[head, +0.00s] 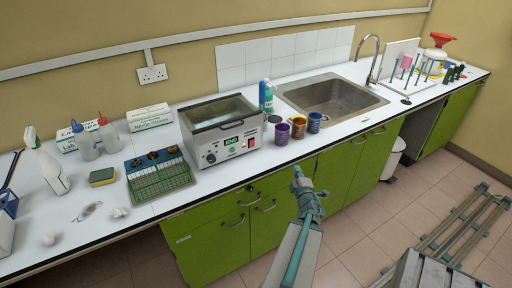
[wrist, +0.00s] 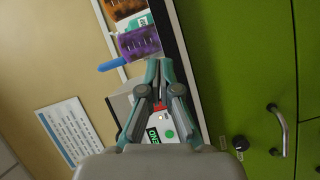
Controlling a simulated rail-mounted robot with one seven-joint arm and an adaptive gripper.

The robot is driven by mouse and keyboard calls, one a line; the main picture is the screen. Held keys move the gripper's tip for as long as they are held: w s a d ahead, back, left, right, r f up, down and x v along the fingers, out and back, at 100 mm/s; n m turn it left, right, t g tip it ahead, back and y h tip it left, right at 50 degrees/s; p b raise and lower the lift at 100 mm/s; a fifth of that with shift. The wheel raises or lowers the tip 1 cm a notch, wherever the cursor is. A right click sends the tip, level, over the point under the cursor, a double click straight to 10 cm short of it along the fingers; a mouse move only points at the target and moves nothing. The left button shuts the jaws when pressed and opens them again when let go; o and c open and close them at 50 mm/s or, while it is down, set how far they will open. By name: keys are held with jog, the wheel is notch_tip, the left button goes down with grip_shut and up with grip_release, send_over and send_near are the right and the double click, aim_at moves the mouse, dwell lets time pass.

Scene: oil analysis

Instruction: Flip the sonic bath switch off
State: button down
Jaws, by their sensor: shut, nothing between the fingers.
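The sonic bath (head: 204,142) is a grey metal box with an open top, standing on the white bench. Its front panel has a black knob, a green-lit display (head: 231,141) and a red switch (head: 251,142) at the right. My gripper (head: 297,170) is in front of the bench edge, to the right of the bath and apart from it. In the wrist view my gripper (wrist: 159,64) is shut and empty. Behind its fingers show part of the bath panel (wrist: 157,121), the display (wrist: 153,138) and a bit of red, partly covered. The switch's position cannot be made out.
Purple (head: 282,134), orange (head: 298,127) and blue (head: 314,122) beakers stand right of the bath, near the edge. A green rack (head: 160,178) is to its left. A sink (head: 335,98) lies beyond.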

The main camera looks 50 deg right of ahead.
jog(key=w+a+r+n+t+y, duration=0.4)
jog(key=w+a+n+t+y, duration=0.1)
jog(key=a+n, duration=0.3)
jog(key=shift+w+a+t, duration=0.15)
jog(key=shift+w+t, duration=0.1)
jog(key=shift+t, duration=0.35)
jog(key=b, duration=1.4)
send_near(253, 142)
jog(key=shift+w+f, duration=0.2)
jog(key=shift+f, duration=0.1)
jog(key=x, duration=0.5)
jog(key=shift+w+r, duration=0.1)
jog(key=shift+r, duration=0.25)
jog(key=shift+x, duration=0.8)
